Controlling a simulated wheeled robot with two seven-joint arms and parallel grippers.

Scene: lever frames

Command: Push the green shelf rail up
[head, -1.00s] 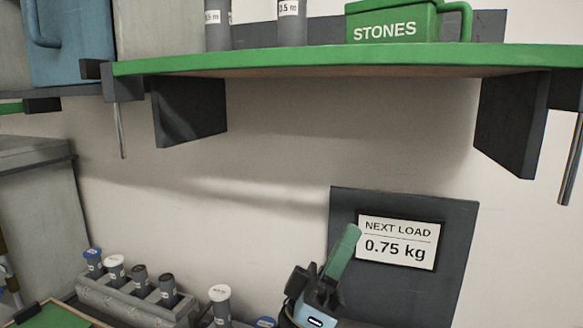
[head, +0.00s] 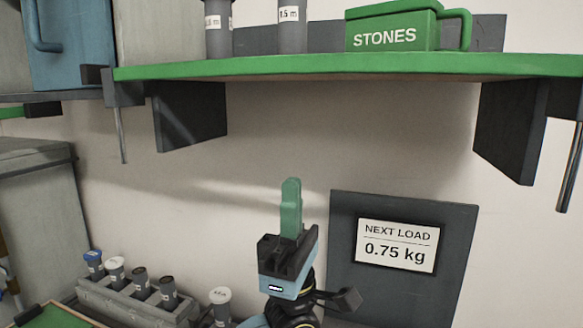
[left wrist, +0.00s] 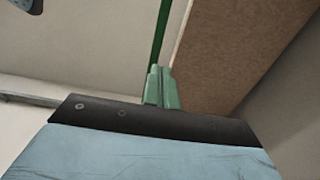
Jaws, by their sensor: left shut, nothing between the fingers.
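The green shelf rail (head: 300,66) runs along the front edge of the shelf across the top of the head view. In the left wrist view the green edge (left wrist: 161,35) shows beside the brown shelf underside (left wrist: 225,50). My left gripper (head: 291,182) points up below the rail, with a clear gap between them. Its green fingers are shut together and hold nothing. The fingers also show in the left wrist view (left wrist: 161,88). My right gripper is in neither view.
A green STONES box (head: 395,28) and grey cylinders (head: 292,25) stand on the shelf. Dark brackets (head: 190,115) hang below it. A NEXT LOAD sign reading 0.75 kg (head: 396,246) is on the wall panel. A rack of capped tubes (head: 135,295) sits at lower left.

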